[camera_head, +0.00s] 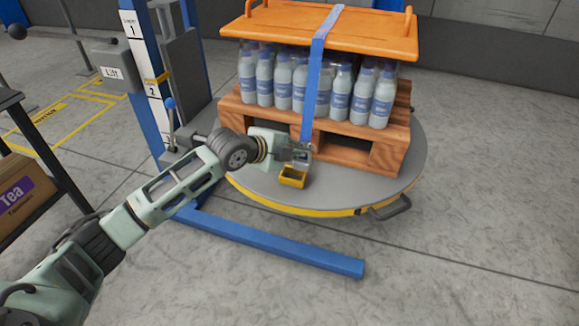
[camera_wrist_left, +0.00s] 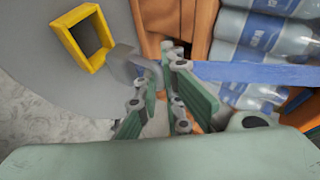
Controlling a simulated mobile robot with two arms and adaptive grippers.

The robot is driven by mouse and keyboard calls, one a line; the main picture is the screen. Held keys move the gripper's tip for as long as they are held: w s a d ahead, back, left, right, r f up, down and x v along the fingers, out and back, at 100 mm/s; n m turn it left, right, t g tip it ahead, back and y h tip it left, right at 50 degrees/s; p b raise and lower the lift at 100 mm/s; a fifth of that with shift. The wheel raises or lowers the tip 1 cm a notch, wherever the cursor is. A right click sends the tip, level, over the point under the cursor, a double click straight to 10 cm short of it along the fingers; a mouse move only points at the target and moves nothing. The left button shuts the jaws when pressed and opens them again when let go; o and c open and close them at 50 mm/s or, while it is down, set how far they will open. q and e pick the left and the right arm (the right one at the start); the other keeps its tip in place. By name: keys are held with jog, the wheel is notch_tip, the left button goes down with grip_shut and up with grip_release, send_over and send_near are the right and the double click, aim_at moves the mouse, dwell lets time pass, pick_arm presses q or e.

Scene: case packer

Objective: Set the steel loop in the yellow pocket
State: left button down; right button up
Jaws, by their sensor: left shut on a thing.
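The yellow pocket (camera_head: 292,183) is a small open box at the pallet's front side, over the round grey turntable. In the left wrist view the pocket (camera_wrist_left: 68,47) is at the upper left, with its dark opening visible. My left gripper (camera_head: 301,155) is just above and behind the pocket in the head view. It is shut on the grey steel loop (camera_wrist_left: 124,64) at the lower end of the blue strap (camera_head: 311,95). The loop is beside the pocket's rim in the wrist view; its exact height over the pocket I cannot tell. The fingers partly hide the loop. My right gripper is out of view.
Several bottles (camera_head: 301,84) stand on the wooden pallet (camera_head: 345,148) under an orange board (camera_head: 330,30). The strap runs over the board and down the front. A blue lift post (camera_head: 143,75) stands left. The floor in front of the turntable (camera_head: 400,178) is mostly free, except a blue leg (camera_head: 280,247).

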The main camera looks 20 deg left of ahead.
pick_arm(q)
jog(key=f, duration=0.1)
jog(key=a+f, duration=0.1)
jog(key=f, duration=0.1)
jog(key=a+f+b, duration=0.1)
jog(key=f, duration=0.1)
jog(key=shift+a+f, duration=0.1)
jog(key=shift+a, duration=0.15)
jog(key=shift+w+f, duration=0.1)
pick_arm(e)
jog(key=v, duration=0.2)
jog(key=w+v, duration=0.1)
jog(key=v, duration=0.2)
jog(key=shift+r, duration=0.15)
pick_arm(q)
jog(key=shift+f, duration=0.1)
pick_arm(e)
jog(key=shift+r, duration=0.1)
pick_arm(q)
jog(key=c, duration=2.3)
grip_release()
jog(key=o, duration=0.4)
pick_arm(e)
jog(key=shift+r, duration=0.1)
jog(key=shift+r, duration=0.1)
